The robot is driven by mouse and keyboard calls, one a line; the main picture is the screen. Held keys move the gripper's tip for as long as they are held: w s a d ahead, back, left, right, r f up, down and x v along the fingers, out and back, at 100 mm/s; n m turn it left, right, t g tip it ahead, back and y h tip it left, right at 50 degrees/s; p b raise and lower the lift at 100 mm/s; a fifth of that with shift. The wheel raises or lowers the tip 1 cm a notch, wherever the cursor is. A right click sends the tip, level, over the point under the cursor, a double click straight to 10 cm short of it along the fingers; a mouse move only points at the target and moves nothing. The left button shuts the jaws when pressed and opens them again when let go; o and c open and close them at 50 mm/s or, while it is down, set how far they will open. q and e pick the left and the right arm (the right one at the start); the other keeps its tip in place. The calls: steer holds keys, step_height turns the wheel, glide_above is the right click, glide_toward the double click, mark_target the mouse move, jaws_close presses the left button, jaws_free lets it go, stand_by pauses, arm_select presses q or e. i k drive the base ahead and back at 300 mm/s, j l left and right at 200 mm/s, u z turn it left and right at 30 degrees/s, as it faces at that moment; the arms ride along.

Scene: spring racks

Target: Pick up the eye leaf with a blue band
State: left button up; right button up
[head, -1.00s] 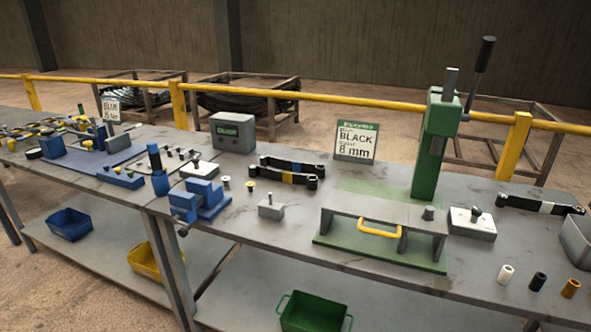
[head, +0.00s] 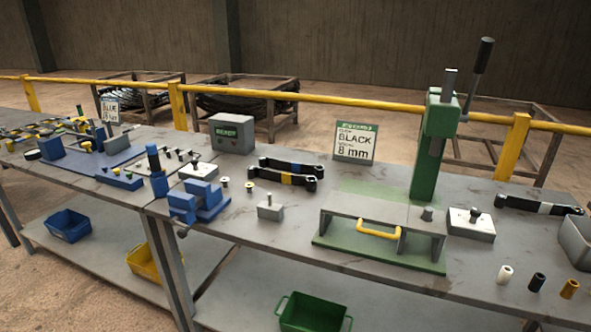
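The black eye leaf with a blue band (head: 294,167) lies on the grey workbench (head: 225,253), in the middle of the head view. Just in front of it lies a similar black leaf with a yellow band (head: 286,179). The two lie side by side, and I cannot tell whether they touch. Another black leaf with a white band (head: 545,208) lies at the right end of the bench. Neither of my grippers shows in this view.
A green lever press (head: 430,150) and fixture with yellow handle (head: 379,230) stand right of the leaves. A blue vise (head: 197,203) stands left-front. A sign (head: 355,143) and grey box (head: 232,133) stand behind. Small bushings (head: 506,274) line the right front.

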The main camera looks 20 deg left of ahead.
mark_target(319, 171)
steer(key=z, duration=0.25)
steer(key=i+j+z, duration=0.1)
steer(key=j+z, duration=0.8)
